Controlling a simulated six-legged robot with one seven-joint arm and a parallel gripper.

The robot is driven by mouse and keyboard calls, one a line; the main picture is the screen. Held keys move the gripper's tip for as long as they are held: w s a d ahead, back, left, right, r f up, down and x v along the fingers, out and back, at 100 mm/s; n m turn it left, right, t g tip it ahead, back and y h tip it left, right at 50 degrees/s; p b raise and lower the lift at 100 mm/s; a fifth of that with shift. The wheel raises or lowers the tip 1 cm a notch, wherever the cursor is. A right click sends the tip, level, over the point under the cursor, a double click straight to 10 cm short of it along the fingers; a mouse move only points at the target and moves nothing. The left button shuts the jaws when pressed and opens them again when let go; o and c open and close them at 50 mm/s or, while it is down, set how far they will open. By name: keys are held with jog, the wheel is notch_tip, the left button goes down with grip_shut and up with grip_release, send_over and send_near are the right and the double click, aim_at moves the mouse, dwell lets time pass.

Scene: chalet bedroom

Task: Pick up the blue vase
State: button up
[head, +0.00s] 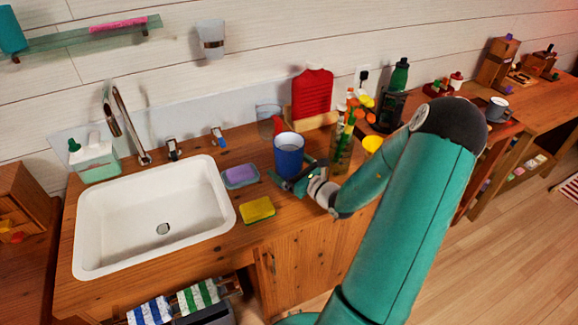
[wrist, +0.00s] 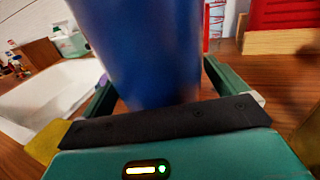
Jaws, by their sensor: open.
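The blue vase (head: 289,156) stands upright on the wooden counter, to the right of the sink. My gripper (head: 284,182) is low at the counter beside the vase's base. In the wrist view the vase (wrist: 142,50) fills the upper middle, between the two green fingers of my gripper (wrist: 155,85). The fingers are apart, one on each side of the vase. I cannot tell whether either finger touches it. The vase's lower edge is hidden behind the dark gripper palm in the wrist view.
A white sink (head: 150,215) lies to the left. A purple soap dish (head: 240,176) and a yellow sponge (head: 257,209) are close on the left. A clear glass (head: 268,120) and a red bottle-shaped item (head: 312,97) stand behind.

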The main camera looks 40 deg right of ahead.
jog(key=c, duration=1.6)
jog(key=shift+o, duration=0.2)
jog(key=shift+r, duration=0.1)
